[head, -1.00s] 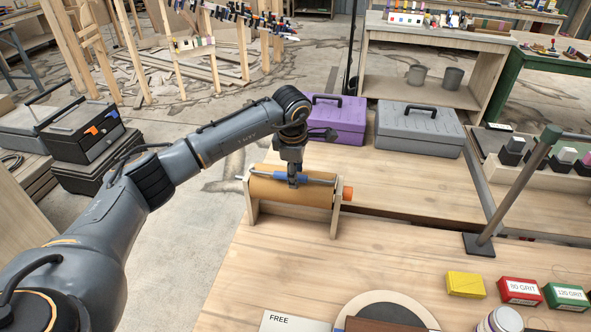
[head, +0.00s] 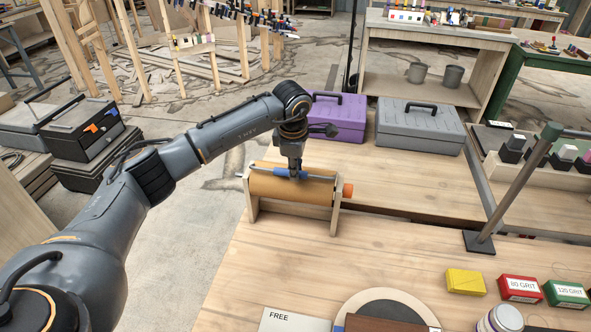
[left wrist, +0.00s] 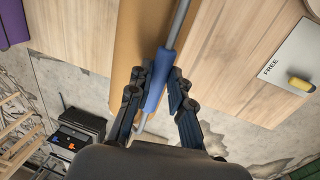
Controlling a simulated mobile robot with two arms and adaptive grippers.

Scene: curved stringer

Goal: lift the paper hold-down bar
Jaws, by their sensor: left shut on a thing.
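The paper hold-down bar (head: 325,177) is a thin grey rod with a blue grip sleeve (head: 282,172) at its middle. It runs along the top of a brown paper roll (head: 275,190) in a wooden stand (head: 253,208). My left gripper (head: 296,173) reaches down from above and is shut on the blue sleeve. In the left wrist view, its two dark fingers (left wrist: 160,78) sit on either side of the sleeve, with the rod (left wrist: 181,22) running on past it. Any gap between bar and roll is too small to tell. My right gripper is not in view.
A purple toolbox (head: 337,117) and a grey toolbox (head: 420,127) stand behind the roll. An orange knob (head: 348,190) is at the stand's right end. A slanted metal post (head: 512,190) stands to the right.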

